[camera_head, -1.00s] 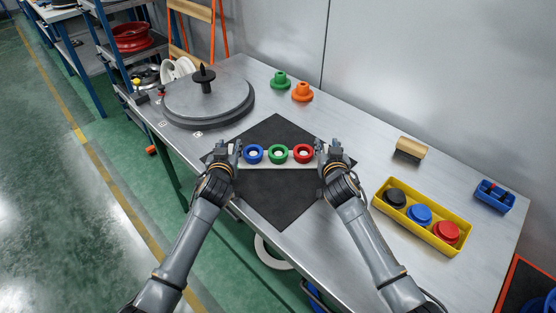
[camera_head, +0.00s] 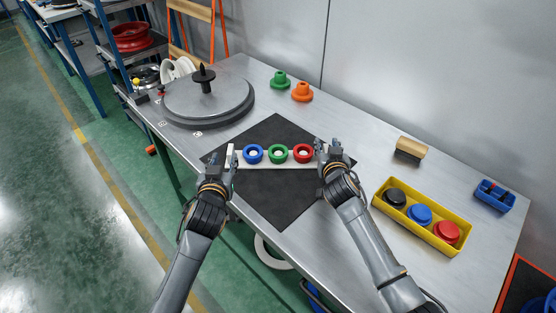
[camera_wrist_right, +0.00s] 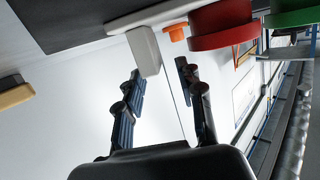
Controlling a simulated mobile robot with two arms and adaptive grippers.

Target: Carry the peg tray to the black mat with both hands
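The peg tray (camera_head: 231,152) is a pale bar lying on the black mat (camera_head: 277,196). It carries a blue ring (camera_head: 253,154), a green ring (camera_head: 278,154) and a red ring (camera_head: 303,153) in a row. My left gripper (camera_head: 224,163) is open at the tray's left end, with its arm toward the near table edge. My right gripper (camera_head: 321,150) is at the right end. In the right wrist view its fingers (camera_wrist_right: 159,82) are spread apart, with the tray's pale end block (camera_wrist_right: 145,50) just beyond the gap, not clamped.
A grey round turntable (camera_head: 207,101) with a black spindle stands at left. Green (camera_head: 280,80) and orange (camera_head: 302,91) flanged pieces stand behind the mat.

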